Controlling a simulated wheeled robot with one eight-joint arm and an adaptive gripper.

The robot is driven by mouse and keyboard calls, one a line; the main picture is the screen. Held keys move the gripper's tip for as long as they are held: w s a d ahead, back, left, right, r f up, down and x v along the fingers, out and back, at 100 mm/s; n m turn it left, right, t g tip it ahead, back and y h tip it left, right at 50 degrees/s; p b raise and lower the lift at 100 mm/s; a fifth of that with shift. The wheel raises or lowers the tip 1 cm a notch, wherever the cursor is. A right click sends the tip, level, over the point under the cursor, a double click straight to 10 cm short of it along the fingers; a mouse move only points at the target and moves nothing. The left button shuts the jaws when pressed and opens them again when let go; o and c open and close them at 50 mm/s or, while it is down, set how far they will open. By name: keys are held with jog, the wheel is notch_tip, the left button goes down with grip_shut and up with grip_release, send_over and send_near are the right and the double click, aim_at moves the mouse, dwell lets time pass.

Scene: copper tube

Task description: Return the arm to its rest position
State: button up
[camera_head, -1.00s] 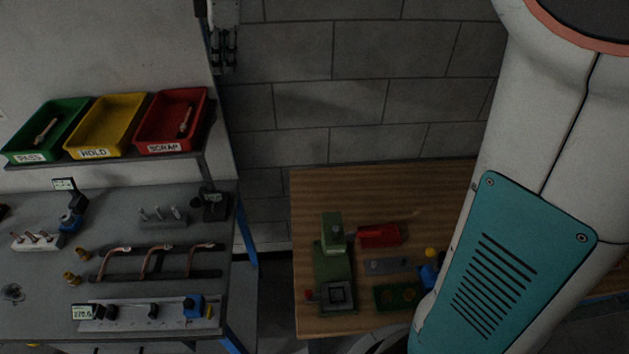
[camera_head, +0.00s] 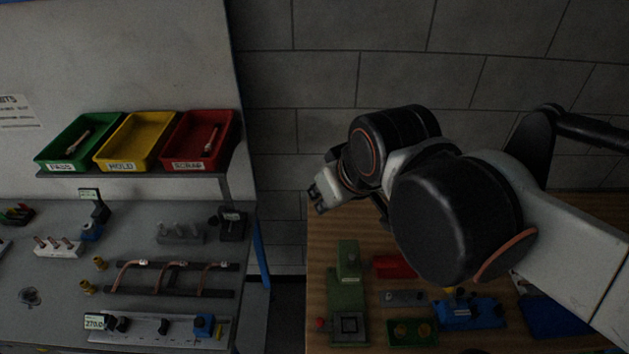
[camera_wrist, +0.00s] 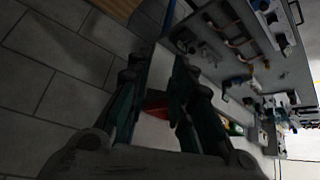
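My arm reaches in from the right in the head view, over the wooden table. My gripper (camera_head: 318,196) is at the arm's far end, pointing left, above the gap between the grey bench and the wooden table. In the wrist view my gripper (camera_wrist: 157,112) has its two fingers apart, with nothing seen between them but the background. Several bent copper tubes (camera_head: 172,272) lie across a dark rack on the grey bench, well away from the gripper. One tube (camera_head: 80,142) lies in the green PASS tray and one (camera_head: 211,140) in the red SCRAP tray.
The green (camera_head: 66,160), yellow (camera_head: 124,160) and red (camera_head: 186,160) trays stand on a shelf above the grey bench (camera_head: 60,330). The wooden table (camera_head: 322,240) holds a green fixture (camera_head: 347,290) and a blue device (camera_head: 468,312) below my arm. A block wall stands behind.

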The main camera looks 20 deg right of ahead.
jog(key=shift+s+d+f+m, duration=0.2)
jog(key=shift+s+f+m, duration=0.5)
jog(key=shift+s+f, duration=0.4)
jog(key=shift+f, duration=0.1)
notch_tip(320, 180, down, 31)
jog(key=b, duration=3)
jog(key=shift+r+b, duration=0.2)
jog(key=shift+b, duration=0.15)
